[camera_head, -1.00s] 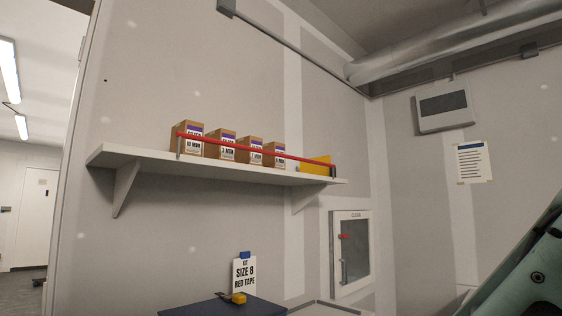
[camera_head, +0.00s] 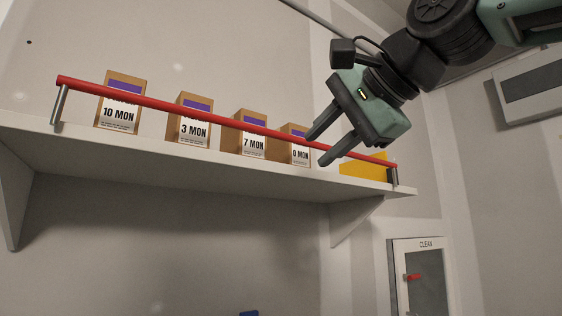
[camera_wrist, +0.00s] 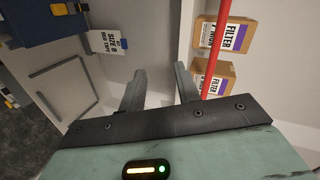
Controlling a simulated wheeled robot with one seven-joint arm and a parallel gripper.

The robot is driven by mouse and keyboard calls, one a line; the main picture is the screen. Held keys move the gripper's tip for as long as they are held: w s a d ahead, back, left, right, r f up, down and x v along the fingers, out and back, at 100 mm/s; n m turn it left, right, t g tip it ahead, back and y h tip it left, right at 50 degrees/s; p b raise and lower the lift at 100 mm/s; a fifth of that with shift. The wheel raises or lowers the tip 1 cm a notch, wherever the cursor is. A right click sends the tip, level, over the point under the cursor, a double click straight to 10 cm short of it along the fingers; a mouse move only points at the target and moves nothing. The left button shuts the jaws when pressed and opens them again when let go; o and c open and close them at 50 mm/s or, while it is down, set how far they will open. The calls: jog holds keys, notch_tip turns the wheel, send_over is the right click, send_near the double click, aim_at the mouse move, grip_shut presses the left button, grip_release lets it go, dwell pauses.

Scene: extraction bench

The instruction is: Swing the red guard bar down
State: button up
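The red guard bar (camera_head: 210,120) runs along the front of the wall shelf in the head view, raised on grey end posts, in front of several filter boxes. It also shows in the wrist view (camera_wrist: 214,55), to the right of the fingers. My gripper (camera_head: 315,150) is open near the bar's right half. In the head view the bar's line passes between the fingertips. In the wrist view both fingers (camera_wrist: 160,80) show apart with nothing between them, so the bar does not look enclosed. I cannot tell whether they touch.
Cardboard boxes stand behind the bar, one marked 10 MON (camera_head: 119,100). A yellow piece (camera_head: 362,170) sits at the right end of the white shelf (camera_head: 180,160). A cabinet marked CLEAN (camera_head: 428,275) is below right.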

notch_tip(320, 180, up, 9)
jog(key=s+d+m+t, duration=0.2)
jog(key=d+m, duration=0.1)
jog(key=p, duration=1)
send_near(282, 134)
jog(key=shift+s+d+r+y, duration=0.3)
jog(key=shift+s+d+r, duration=0.1)
jog(key=shift+s+r, duration=0.15)
jog(key=p, duration=0.2)
jog(key=shift+w+f+p, duration=0.15)
jog(key=shift+w+p, duration=0.05)
jog(key=shift+p, duration=0.1)
jog(key=p+x, duration=0.2)
jog(key=x, duration=0.2)
jog(key=p+x, duration=0.2)
jog(key=x, duration=0.2)
jog(key=p+x, duration=0.2)
jog(key=x, duration=0.2)
jog(key=shift+s+f, duration=0.1)
jog(key=shift+f, duration=0.3)
